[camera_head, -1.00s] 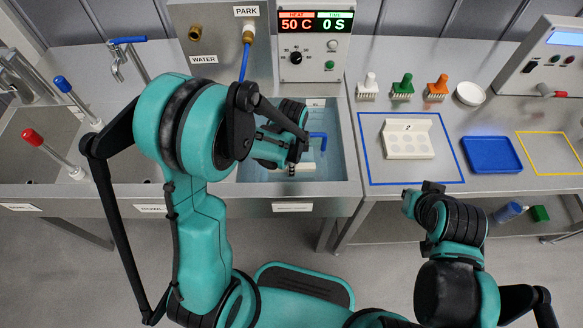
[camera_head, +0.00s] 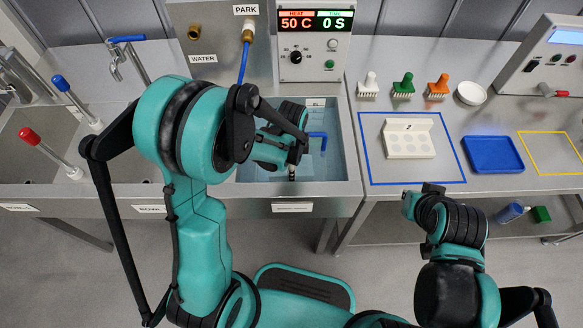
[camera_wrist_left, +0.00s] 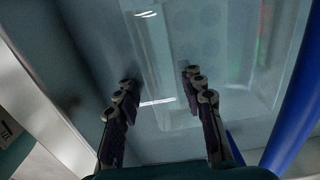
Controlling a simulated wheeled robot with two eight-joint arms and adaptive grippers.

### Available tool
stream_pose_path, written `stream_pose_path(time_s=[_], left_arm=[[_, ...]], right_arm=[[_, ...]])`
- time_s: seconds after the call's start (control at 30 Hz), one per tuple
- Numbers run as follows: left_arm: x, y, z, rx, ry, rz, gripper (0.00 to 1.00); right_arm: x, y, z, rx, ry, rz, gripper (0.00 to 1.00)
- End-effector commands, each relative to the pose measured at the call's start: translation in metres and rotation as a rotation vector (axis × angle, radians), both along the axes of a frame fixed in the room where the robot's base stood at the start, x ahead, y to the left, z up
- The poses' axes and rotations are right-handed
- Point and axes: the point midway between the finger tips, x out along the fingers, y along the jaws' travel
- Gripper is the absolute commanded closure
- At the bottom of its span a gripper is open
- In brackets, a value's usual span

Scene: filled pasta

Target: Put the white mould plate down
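In the left wrist view a pale plate with faint round cavities (camera_wrist_left: 205,45) lies under the water of the bath, dim and blurred. My left gripper (camera_wrist_left: 162,105) is over its near part with its two fingers apart and nothing clearly between them. In the head view the left gripper (camera_head: 292,172) points down into the water bath (camera_head: 335,160), and my arm hides most of that spot. A white mould plate with round cavities (camera_head: 408,145) stands on the counter inside a blue outline. My right gripper (camera_head: 422,195) is in front of the counter; its fingers are unclear.
A blue bar or handle (camera_head: 318,135) shows at the bath, close to my left gripper. A blue tray (camera_head: 492,154), several stamps (camera_head: 402,86) and a white bowl (camera_head: 471,93) are on the right counter. The heater panel (camera_head: 313,48) reads 50 C and 0 S.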

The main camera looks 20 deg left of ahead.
Motion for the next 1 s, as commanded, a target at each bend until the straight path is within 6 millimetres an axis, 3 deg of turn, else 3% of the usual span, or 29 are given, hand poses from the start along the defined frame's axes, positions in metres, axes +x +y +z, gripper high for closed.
stream_pose_path(time_s=[0.27,0.7,1.0], left_arm=[[0.000,0.000,0.015,0.000,0.000,0.000,0.61],[-0.001,0.000,0.111,0.000,0.000,0.000,0.61],[-0.004,0.002,0.140,-0.003,-0.020,0.044,0.61]], right_arm=[[0.000,0.000,0.015,0.000,0.000,0.000,1.00],[0.000,0.000,0.051,0.000,0.000,0.000,1.00],[0.000,0.000,0.057,0.000,0.000,0.000,1.00]])
